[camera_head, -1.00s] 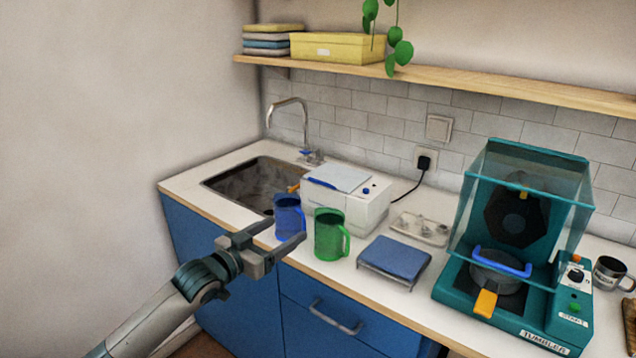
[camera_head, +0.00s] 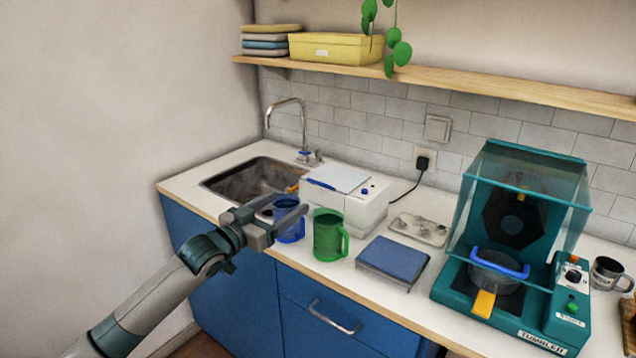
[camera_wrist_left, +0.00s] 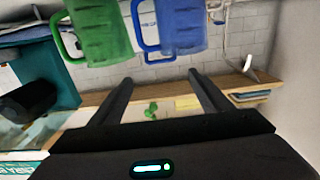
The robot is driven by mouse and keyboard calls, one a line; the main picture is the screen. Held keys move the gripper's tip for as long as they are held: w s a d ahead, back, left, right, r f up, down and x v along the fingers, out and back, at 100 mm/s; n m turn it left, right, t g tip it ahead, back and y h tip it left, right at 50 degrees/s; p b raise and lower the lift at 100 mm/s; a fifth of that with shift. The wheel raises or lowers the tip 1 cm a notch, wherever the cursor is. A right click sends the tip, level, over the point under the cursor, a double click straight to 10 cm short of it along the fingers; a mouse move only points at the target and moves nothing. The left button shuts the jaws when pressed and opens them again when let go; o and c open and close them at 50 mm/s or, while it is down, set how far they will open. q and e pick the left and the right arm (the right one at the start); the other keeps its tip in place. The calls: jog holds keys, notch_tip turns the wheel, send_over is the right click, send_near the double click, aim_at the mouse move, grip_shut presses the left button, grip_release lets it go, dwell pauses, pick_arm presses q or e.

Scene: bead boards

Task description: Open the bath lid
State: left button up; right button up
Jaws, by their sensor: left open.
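The bath is a white box (camera_head: 362,214) on the counter, right of the sink. Its pale lid (camera_head: 340,178) lies shut on top, with a blue handle (camera_head: 321,184) at its left side. My left gripper (camera_head: 291,203) is open and empty, in front of the bath and level with the blue jug (camera_head: 287,229), whose upper part it partly hides. In the left wrist view, the open fingers (camera_wrist_left: 160,78) have nothing between them; the blue jug (camera_wrist_left: 183,28) and green jug (camera_wrist_left: 104,35) show beyond them. My right gripper is not in view.
The green jug (camera_head: 327,238) stands in front of the bath. A blue-topped stand (camera_head: 393,260), a small tray (camera_head: 420,230) and a teal tumbler machine (camera_head: 497,318) are to the right. The sink (camera_head: 250,180) and faucet (camera_head: 304,125) are left; a shelf (camera_head: 460,82) hangs above.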

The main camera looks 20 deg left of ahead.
aim_at(317, 183)
pick_arm(q)
jog(key=p+x, duration=0.2)
jog(key=x, duration=1)
jog(key=shift+w+d, duration=0.15)
jog(key=shift+w, duration=0.15)
jog(key=shift+x, duration=0.95)
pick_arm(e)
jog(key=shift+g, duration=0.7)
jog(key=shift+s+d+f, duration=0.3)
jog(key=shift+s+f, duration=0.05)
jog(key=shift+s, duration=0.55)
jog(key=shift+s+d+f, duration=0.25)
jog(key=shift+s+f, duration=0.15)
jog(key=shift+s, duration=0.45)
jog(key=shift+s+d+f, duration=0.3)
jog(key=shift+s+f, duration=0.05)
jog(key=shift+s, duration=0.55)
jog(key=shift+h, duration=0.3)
pick_arm(q)
jog(key=shift+f, duration=0.1)
jog(key=c, duration=1.2)
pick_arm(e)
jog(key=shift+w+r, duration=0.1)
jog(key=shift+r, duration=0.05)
pick_arm(q)
jog(key=shift+p, duration=0.3)
